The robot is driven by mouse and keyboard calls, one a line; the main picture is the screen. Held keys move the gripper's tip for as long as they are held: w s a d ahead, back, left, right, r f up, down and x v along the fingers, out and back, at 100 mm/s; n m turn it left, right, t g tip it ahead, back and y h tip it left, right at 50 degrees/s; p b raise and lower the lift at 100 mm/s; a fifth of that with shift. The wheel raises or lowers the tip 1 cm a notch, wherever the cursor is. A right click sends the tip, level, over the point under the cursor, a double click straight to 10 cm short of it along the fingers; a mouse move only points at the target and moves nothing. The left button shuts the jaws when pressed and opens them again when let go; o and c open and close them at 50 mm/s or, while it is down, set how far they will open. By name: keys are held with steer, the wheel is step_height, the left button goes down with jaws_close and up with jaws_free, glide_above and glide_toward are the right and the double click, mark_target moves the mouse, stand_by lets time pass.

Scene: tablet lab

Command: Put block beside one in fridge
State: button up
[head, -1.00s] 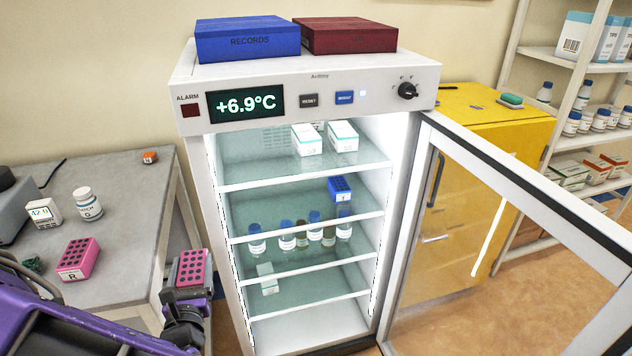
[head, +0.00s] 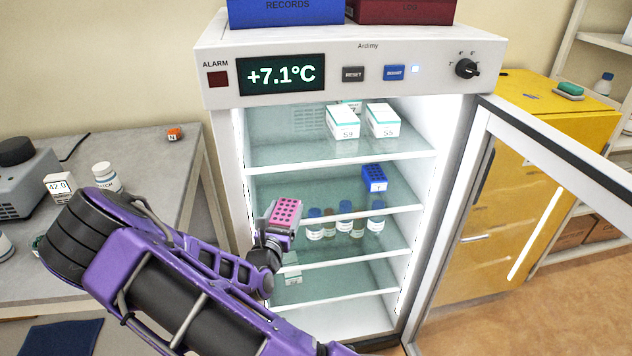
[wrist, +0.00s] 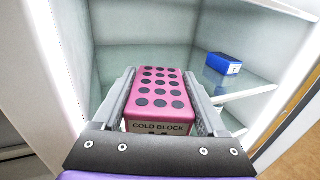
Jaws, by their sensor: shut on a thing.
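My gripper (head: 279,228) is shut on a pink cold block (head: 285,211) with rows of dark holes. In the wrist view the pink block (wrist: 157,92) sits between the two fingers, its front label reading COLD BLOCK, the letter below cut off. The gripper is at the left side of the open fridge (head: 222,110). A blue block (head: 374,178) stands on the second shelf, right of the middle; it also shows in the wrist view (wrist: 223,64), to the right of the held block and apart from it. The shelf left of the blue block looks bare.
White boxes (head: 383,121) stand on the top shelf. Several blue-capped bottles (head: 376,216) stand on the shelf below the blue block. A small white box (head: 291,270) is lower left. The glass door (head: 545,200) stands open at right. A grey table (head: 150,150) is left.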

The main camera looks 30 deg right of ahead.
mark_target(291, 210)
steer(key=b+x, duration=0.1)
steer(key=x, duration=1.5)
steer(key=shift+w+d, duration=0.1)
steer(key=shift+w, duration=0.1)
steer(key=shift+f+b, duration=0.5)
steer(key=shift+f, duration=1.2)
steer(key=shift+f, duration=0.15)
steer(key=o, duration=1.6)
steer(key=shift+c, duration=0.2)
steer(key=shift+s, duration=0.15)
steer(key=p+v, duration=0.1)
steer(key=v, duration=1.1)
